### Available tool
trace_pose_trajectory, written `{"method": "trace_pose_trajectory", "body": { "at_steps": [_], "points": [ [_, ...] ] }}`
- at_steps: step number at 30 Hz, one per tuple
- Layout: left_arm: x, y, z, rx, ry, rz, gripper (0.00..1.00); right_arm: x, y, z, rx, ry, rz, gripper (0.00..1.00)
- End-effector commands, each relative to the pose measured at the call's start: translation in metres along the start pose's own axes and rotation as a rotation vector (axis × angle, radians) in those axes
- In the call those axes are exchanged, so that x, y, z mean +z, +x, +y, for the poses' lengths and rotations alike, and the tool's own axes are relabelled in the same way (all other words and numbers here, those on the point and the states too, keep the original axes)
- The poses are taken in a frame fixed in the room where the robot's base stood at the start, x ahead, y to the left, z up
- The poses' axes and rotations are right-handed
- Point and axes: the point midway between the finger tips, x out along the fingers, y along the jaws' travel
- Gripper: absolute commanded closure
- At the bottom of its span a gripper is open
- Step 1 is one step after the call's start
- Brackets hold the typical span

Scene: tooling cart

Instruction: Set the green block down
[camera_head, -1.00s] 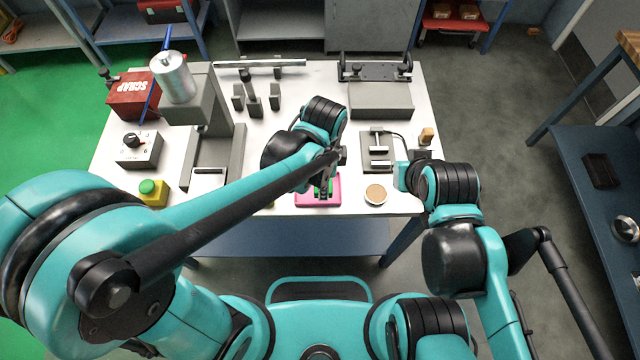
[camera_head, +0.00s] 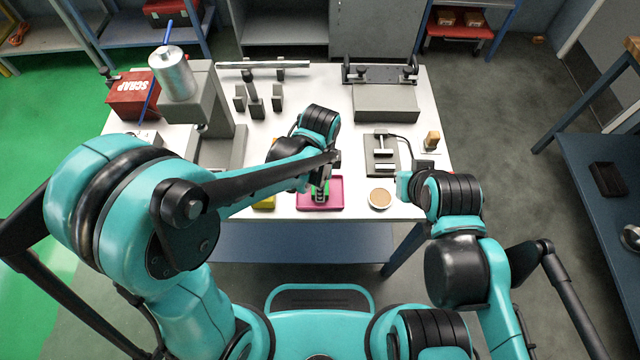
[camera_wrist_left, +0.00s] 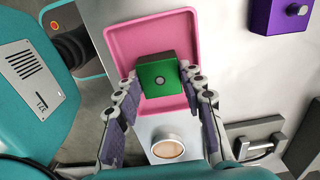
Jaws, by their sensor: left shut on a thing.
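The green block (camera_wrist_left: 158,80) is between the fingers of my left gripper (camera_wrist_left: 160,88) in the left wrist view, over the pink tray (camera_wrist_left: 125,42). The gripper is shut on it. In the head view my left gripper (camera_head: 321,190) is at the pink tray (camera_head: 337,194), near the table's front edge, and only a little green shows by the fingers. I cannot tell whether the block touches the tray floor. My right gripper (camera_head: 405,184) is at the table's right front edge; its fingers are not clear enough to judge.
A round tan-topped disc (camera_head: 380,198) lies just right of the tray. A grey fixture (camera_head: 382,155) stands behind it. A yellow object (camera_head: 264,203) is left of the tray. A red scrap box (camera_head: 133,96) and a grey press (camera_head: 218,145) stand further left.

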Motion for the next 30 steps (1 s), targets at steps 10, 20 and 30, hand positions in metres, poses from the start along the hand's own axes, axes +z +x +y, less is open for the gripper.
{"method": "trace_pose_trajectory", "body": {
  "at_steps": [10,20,30],
  "points": [
    [0.000,0.001,0.000,0.000,0.000,0.000,0.41,0.001,0.001,0.000,0.000,0.000,0.000,1.00],
    [0.000,-0.036,0.000,0.000,0.000,0.000,0.41,-0.010,-0.013,0.000,0.000,0.000,0.000,1.00],
    [0.000,-0.106,0.000,0.000,0.000,0.000,0.41,-0.023,-0.033,0.000,0.000,0.000,0.000,1.00]
  ]
}}
